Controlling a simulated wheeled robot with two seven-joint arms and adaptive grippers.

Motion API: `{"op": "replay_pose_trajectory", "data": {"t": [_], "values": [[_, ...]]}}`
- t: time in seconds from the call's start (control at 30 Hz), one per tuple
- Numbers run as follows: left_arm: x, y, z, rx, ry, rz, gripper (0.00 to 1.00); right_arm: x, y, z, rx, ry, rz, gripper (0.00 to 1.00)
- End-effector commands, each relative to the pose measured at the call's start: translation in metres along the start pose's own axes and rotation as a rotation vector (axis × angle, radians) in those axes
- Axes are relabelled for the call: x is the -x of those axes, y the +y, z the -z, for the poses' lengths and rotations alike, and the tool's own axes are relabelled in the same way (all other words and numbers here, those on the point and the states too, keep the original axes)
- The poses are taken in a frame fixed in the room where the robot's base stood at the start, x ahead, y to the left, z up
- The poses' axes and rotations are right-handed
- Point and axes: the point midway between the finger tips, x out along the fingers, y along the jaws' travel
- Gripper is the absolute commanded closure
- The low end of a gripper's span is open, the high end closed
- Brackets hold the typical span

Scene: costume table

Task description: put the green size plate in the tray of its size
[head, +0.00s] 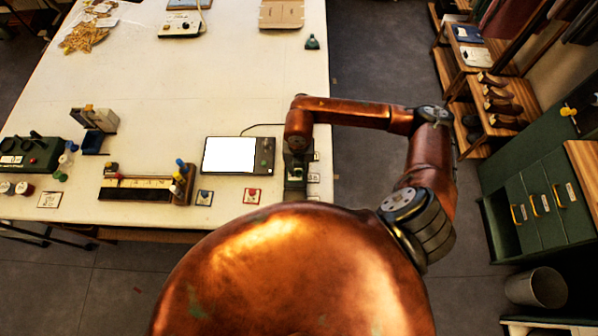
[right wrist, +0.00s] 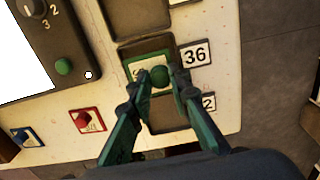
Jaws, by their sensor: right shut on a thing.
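The green size plate (right wrist: 138,72) has a pale label and a round green knob (right wrist: 159,75). In the right wrist view, my right gripper (right wrist: 160,79) is shut on the knob. The plate lies over the middle dark tray (right wrist: 146,48), beside the white card marked 36 (right wrist: 195,55). I cannot tell whether it rests on the tray floor; the fingers hide most of its number. In the head view, my right gripper (head: 296,183) is at the table's right edge, the plate hidden. My left gripper is not in view.
Another tray lies above (right wrist: 136,15) and one below (right wrist: 168,115), whose card (right wrist: 208,103) is partly hidden. A red plate (head: 252,196) and a blue plate (head: 204,197) lie to the left. A device with a white screen (head: 238,155) stands close by.

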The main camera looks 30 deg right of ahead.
Motion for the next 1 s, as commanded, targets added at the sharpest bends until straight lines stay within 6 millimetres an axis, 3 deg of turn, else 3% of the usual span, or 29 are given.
{"op": "replay_pose_trajectory", "data": {"t": [0.2,0.53,0.57,0.6,0.8,1.0], "values": [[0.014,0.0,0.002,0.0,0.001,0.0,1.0,-0.028,-0.001,0.0,-0.001,0.002,0.002,1.0],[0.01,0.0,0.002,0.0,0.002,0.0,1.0,-0.034,0.0,0.0,0.0,0.0,0.001,1.0],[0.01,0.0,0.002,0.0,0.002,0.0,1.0,-0.033,0.0,0.0,0.0,0.0,0.001,0.81],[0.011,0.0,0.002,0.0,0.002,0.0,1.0,-0.033,0.0,0.0,0.0,0.0,0.001,0.78],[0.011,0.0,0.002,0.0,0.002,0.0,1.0,-0.032,-0.001,0.0,0.0,0.0,0.002,0.65],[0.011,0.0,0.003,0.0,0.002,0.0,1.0,-0.032,-0.001,0.0,-0.001,0.0,0.002,0.65]]}}
